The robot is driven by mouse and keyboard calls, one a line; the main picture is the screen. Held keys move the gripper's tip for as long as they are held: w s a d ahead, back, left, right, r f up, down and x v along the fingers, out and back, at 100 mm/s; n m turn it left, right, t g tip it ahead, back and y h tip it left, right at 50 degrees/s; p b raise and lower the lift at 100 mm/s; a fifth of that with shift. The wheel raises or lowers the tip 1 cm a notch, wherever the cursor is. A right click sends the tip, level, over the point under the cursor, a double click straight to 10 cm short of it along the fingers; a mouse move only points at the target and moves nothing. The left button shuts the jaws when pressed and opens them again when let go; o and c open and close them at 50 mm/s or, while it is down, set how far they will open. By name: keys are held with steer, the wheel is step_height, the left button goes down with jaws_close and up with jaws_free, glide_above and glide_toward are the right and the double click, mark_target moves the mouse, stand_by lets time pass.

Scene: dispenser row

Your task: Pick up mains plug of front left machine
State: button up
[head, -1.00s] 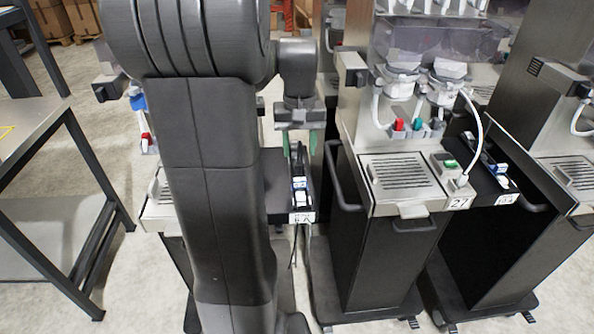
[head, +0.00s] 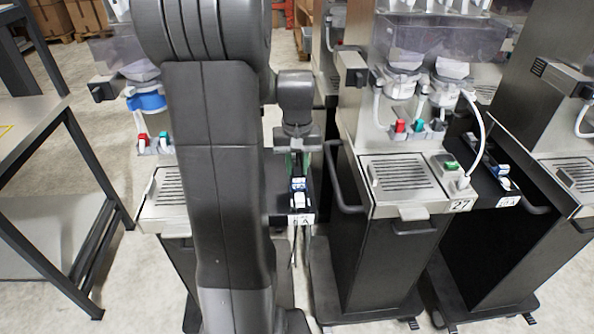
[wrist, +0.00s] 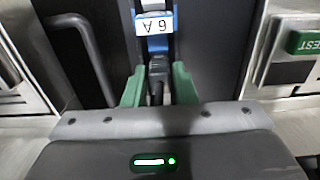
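The front left machine (head: 158,215) stands partly hidden behind my arm in the head view. The dark mains plug (wrist: 158,72) sits upright in line with the holder in the wrist view. My gripper (wrist: 158,84) has its two green fingers on either side of the plug, with narrow gaps showing. It looks open around the plug. In the head view, my gripper (head: 298,165) hides most of the plug.
Machine 27 (head: 405,212) stands close on the right, its dark side handle (head: 343,185) near my gripper. Another machine (head: 500,230) stands further right. A metal table (head: 30,135) is at the left. Bare floor shows between table and machines.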

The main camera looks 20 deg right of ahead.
mark_target(297, 164)
jaws_close()
steer(key=shift+r, duration=0.15)
step_height(297, 164, up, 10)
steer(key=shift+f, duration=0.1)
steer(key=shift+r+p, duration=1.05)
steer(key=shift+p, duration=0.15)
stand_by(0.8)
step_height(297, 164, up, 3)
steer(key=p, duration=0.3)
steer(key=shift+f, duration=0.1)
